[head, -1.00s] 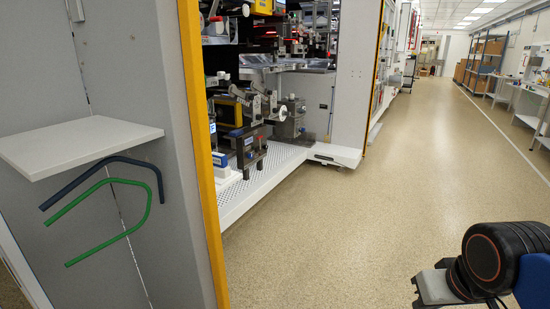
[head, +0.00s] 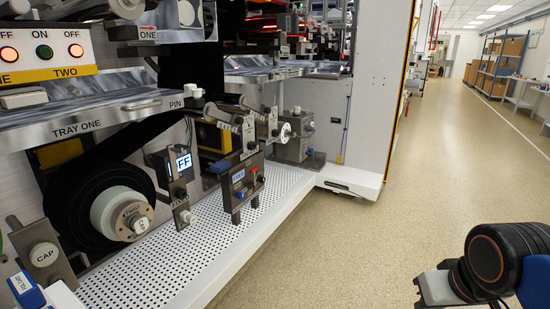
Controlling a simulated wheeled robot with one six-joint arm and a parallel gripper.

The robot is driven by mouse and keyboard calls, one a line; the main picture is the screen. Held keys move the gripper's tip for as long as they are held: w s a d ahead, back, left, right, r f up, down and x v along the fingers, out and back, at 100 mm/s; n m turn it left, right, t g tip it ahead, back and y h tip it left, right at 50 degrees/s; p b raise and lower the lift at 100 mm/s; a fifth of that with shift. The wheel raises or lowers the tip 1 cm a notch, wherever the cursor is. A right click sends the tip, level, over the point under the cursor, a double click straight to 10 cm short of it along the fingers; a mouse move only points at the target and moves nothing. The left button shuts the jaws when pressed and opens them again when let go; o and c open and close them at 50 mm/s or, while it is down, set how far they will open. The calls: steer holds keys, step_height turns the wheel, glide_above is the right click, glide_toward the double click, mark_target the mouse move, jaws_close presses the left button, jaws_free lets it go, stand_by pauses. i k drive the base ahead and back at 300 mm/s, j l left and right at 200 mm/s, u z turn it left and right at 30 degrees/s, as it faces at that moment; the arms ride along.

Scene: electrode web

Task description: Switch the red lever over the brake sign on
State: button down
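A small grey control stand (head: 232,195) stands on the white perforated deck, left of the picture's middle. A small red part (head: 253,170), which looks like the red lever, is at its upper right. A blue sign (head: 238,176) is on its face; its lettering is too small to read, so I cannot tell whether it is the brake sign. The lever's position is also too small to tell. Part of my own arm shows at the lower right, away from the stand. My gripper's fingers are not in view.
The perforated deck (head: 150,262) has a white edge along the floor. A display post (head: 180,185) stands left of the stand. The speckled floor (head: 370,240) is clear.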

mark_target(253, 171)
steer(key=i, duration=2.25)
steer(key=u, duration=0.3)
